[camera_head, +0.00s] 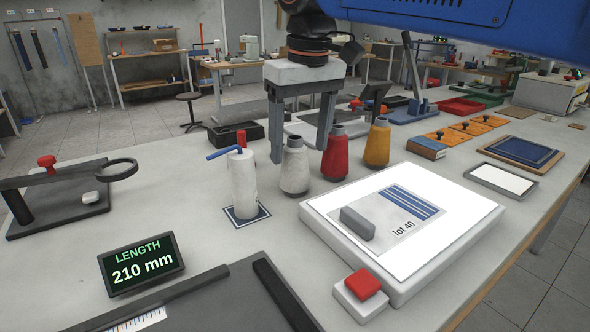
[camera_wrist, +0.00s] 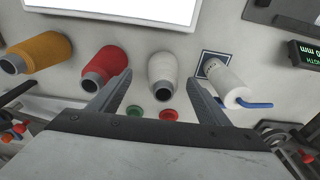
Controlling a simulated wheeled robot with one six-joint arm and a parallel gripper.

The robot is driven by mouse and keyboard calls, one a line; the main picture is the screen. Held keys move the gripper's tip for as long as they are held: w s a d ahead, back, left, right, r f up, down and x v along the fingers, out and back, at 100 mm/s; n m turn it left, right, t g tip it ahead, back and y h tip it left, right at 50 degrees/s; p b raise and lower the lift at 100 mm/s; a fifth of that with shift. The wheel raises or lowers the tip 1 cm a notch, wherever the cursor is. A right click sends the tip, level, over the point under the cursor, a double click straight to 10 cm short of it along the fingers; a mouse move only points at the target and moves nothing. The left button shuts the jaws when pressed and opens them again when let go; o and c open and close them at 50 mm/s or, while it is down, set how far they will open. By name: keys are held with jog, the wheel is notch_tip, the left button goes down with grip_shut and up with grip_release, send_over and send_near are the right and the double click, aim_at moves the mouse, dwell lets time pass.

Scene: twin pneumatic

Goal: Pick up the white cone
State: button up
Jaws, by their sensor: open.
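The white cone (camera_head: 295,170) stands upright on the table, with a dark grey top. It is between the white bottle and the red cone (camera_head: 335,156). My gripper (camera_head: 299,146) is open, pointing down, with its fingers above and around the cone's upper part in the head view. In the wrist view the white cone (camera_wrist: 162,80) shows between the two fingers (camera_wrist: 160,90), apart from both. A finger hides a little of the cone's left edge in the head view.
A white bottle with a blue spout (camera_head: 244,185) stands close left on a dark-edged square. A yellow cone (camera_head: 377,144) stands right of the red one. A white light panel (camera_head: 468,219) lies in front right. A length display (camera_head: 140,264) stands at front left.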

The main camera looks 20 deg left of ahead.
aim_at(295, 171)
jog(key=shift+w+a+f, duration=0.1)
jog(key=shift+a+f, duration=0.1)
jog(key=shift+f, duration=0.95)
jog(key=shift+s+a+f, duration=0.1)
jog(key=shift+a+f, duration=0.1)
jog(key=shift+f, duration=0.9)
jog(key=shift+w+a+f, duration=0.1)
jog(key=shift+a+f, duration=0.1)
jog(key=shift+f, duration=0.95)
jog(key=c, duration=1.2)
